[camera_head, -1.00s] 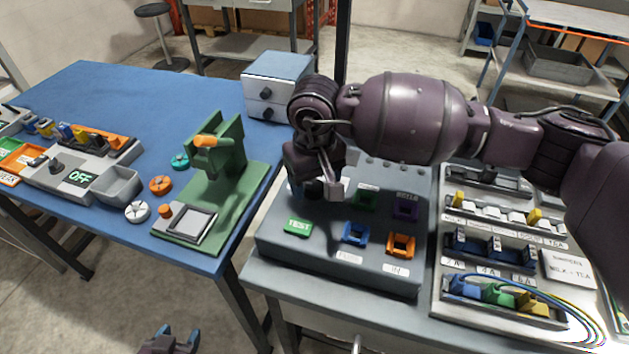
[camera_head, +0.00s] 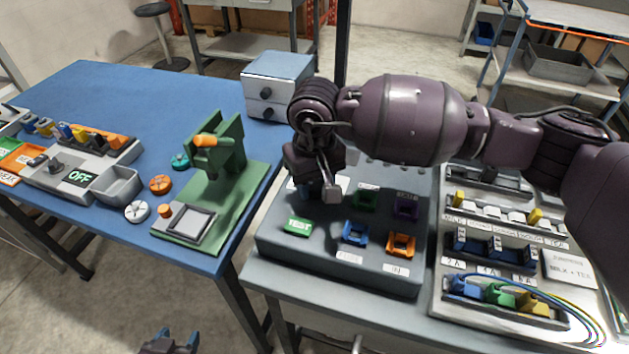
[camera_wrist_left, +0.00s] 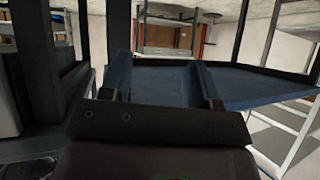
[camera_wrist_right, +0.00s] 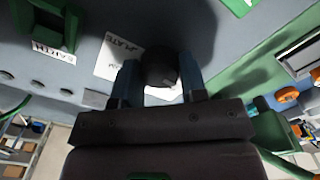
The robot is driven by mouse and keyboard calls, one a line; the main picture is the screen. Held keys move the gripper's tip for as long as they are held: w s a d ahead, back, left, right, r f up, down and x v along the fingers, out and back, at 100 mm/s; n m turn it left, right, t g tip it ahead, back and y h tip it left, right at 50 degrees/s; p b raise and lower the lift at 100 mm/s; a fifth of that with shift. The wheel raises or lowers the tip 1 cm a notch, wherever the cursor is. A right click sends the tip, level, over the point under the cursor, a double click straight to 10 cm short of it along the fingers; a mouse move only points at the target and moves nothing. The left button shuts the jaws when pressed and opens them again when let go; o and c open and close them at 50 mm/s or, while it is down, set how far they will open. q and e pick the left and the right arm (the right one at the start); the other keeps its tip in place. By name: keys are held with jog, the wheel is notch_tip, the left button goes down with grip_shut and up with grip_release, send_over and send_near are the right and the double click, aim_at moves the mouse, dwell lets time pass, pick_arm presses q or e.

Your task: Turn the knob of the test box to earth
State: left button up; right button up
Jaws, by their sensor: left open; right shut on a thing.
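The test box (camera_head: 330,262) is a grey sloped box on the table at the middle, with a green TEST label and green, purple, blue and orange sockets. My right gripper (camera_wrist_right: 160,80) reaches over its back left part and is shut on the knob (camera_wrist_right: 158,66), a dark round piece between its fingers. In the head view my wrist hides the knob. The right wrist view shows an EARTH label (camera_wrist_right: 53,51) by a green socket, and a second white label nearer the knob. My left gripper (camera_head: 170,343) is open and empty, low in front of the tables.
A green press-like stand (camera_head: 222,160) is close left of the test box on the blue table (camera_head: 100,105). A grey panel with fuses and coloured plugs (camera_head: 500,270) stands right of the box. A blue-grey drawer unit (camera_head: 278,85) is behind.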

jog(key=shift+f+m+b, duration=0.1)
jog(key=shift+m+b, duration=0.2)
jog(key=shift+m, duration=0.6)
jog(key=m, duration=0.2)
jog(key=shift+m, duration=0.3)
jog(key=shift+m+b, duration=0.3)
jog(key=shift+m, duration=0.6)
jog(key=m, duration=0.3)
jog(key=shift+m, duration=0.3)
jog(key=m, duration=0.3)
jog(key=shift+m, duration=0.3)
jog(key=m+p, duration=0.1)
jog(key=m, duration=0.1)
jog(key=shift+m, duration=0.9)
pick_arm(q)
jog(key=shift+w, duration=0.1)
jog(key=shift+w, duration=0.2)
